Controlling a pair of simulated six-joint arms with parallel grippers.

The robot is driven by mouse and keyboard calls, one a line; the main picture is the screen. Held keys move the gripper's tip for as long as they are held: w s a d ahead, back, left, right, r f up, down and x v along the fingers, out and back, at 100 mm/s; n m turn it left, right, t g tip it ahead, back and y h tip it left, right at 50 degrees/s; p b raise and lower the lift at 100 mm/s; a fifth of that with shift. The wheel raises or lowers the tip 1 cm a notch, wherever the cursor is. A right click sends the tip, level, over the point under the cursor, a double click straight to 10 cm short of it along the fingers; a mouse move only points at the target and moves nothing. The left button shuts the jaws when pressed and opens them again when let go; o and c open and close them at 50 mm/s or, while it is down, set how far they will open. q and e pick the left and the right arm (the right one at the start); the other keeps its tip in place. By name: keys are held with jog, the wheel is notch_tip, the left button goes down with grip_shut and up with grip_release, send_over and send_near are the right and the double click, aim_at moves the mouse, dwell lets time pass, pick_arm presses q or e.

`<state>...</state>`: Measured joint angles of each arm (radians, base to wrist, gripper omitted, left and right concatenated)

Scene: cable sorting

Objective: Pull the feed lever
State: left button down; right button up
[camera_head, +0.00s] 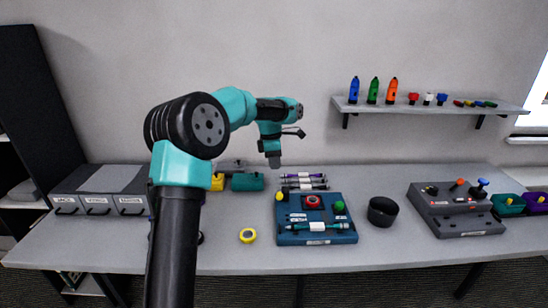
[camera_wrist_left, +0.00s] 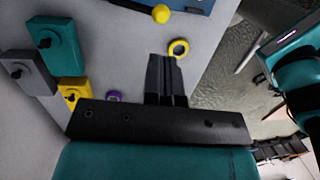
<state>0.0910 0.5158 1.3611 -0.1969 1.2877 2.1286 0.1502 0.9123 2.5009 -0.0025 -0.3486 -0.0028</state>
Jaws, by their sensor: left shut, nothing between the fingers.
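My left gripper (camera_head: 274,161) hangs pointing down above the back of the table, left of the blue fixture board. In the left wrist view its fingers (camera_wrist_left: 164,60) are together with nothing between them. A yellow ball knob (camera_head: 281,196) stands at the left edge of the blue board (camera_head: 288,239). This yellow knob (camera_wrist_left: 161,13) also shows at the top of the left wrist view, on a dark stem, apart from my fingers. No readable label marks the feed lever. My right gripper is not in view.
Teal and yellow blocks (camera_head: 247,182) sit behind, near my left gripper. A yellow tape ring (camera_head: 247,236) lies left of the board. A black cup (camera_head: 382,211) and a grey control box (camera_head: 455,220) with knobs stand to the right. Labelled drawers (camera_head: 98,207) are at the left.

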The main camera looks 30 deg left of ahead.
aim_at(279, 193)
pick_arm(q)
jog(key=f, duration=0.3)
jog(key=d+f, duration=0.1)
jog(key=f, duration=0.5)
jog(key=shift+s+d+f, duration=0.15)
jog(key=shift+d+f, duration=0.1)
jog(key=shift+d, duration=0.1)
